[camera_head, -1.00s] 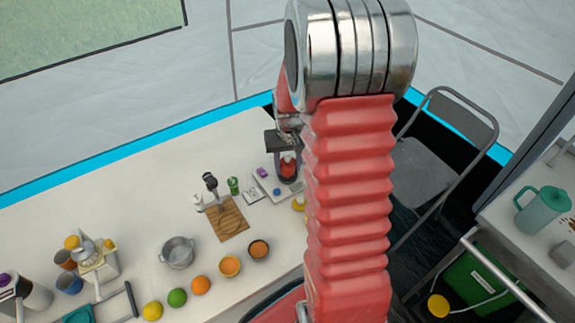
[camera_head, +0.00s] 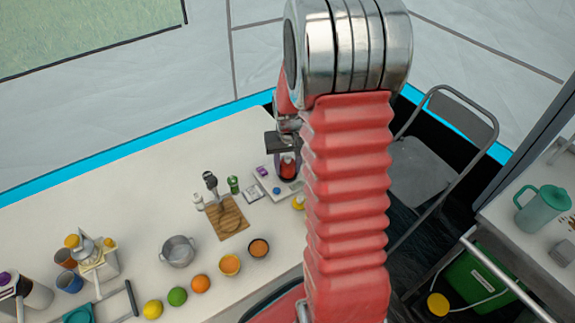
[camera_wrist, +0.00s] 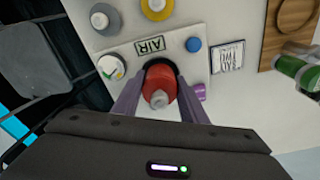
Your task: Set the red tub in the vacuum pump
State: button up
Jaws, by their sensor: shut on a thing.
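The red tub (camera_wrist: 160,88), with a pale grey knob on its near end, is between the purple fingers of my gripper (camera_wrist: 159,72), which is shut on it. It also shows in the head view (camera_head: 287,168), below the dark wrist. The vacuum pump (camera_wrist: 122,48) is the pale panel under the tub, with an "AIR" label, a dial and a blue knob. A dark round opening shows around the tub's far end in the wrist view. The tub and fingers cover most of the opening, so I cannot tell how far in the tub is.
A purple piece (camera_wrist: 199,92) lies by the right finger. Bowls, fruit and a pot (camera_head: 178,251) stand at the front left. A folding chair (camera_head: 424,170) is beyond the table's right edge.

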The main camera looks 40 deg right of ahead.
aim_at(288, 159)
jog(key=shift+s+f, duration=0.1)
jog(key=shift+f, duration=0.25)
jog(key=o, duration=0.5)
jog(key=shift+o, duration=0.2)
jog(key=shift+s+r, duration=0.1)
jog(key=shift+r, duration=1.9)
jog(key=shift+s+a+r, duration=0.1)
jog(key=shift+s+r, duration=0.1)
jog(key=shift+r, duration=1.55)
jog(key=shift+s+a+r, duration=0.1)
jog(key=shift+s+r, duration=0.05)
jog(key=shift+r, duration=1.6)
